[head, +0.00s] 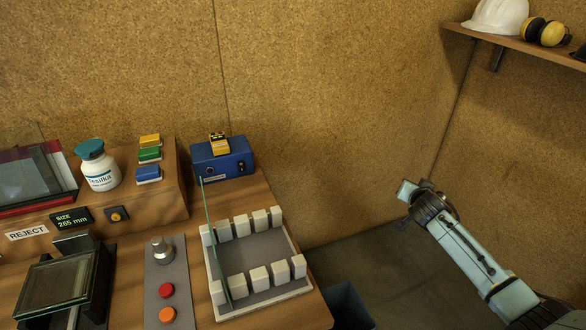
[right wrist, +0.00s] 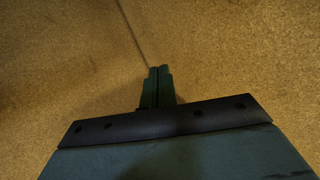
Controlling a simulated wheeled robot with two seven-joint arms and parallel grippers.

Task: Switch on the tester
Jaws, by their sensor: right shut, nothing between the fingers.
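A blue box (head: 233,163) with a yellow piece (head: 219,144) on top stands at the back of the bench in the head view. Its front has a dark round socket or knob, a pale label and a small round part. It may be the tester; I cannot read a label or tell its switch state. My right gripper (head: 406,190) is at the right in the head view, well apart from the box and bench. In the right wrist view its fingers (right wrist: 157,72) are together and empty, facing the cork wall. My left gripper is not in view.
A white slotted rack (head: 262,296) holds an upright glass pane. A grey panel (head: 152,275) has a knob and red and orange buttons. A glass-topped stand, size display (head: 72,219), bottle (head: 98,168) and colored blocks are left. A shelf (head: 520,40) juts out upper right.

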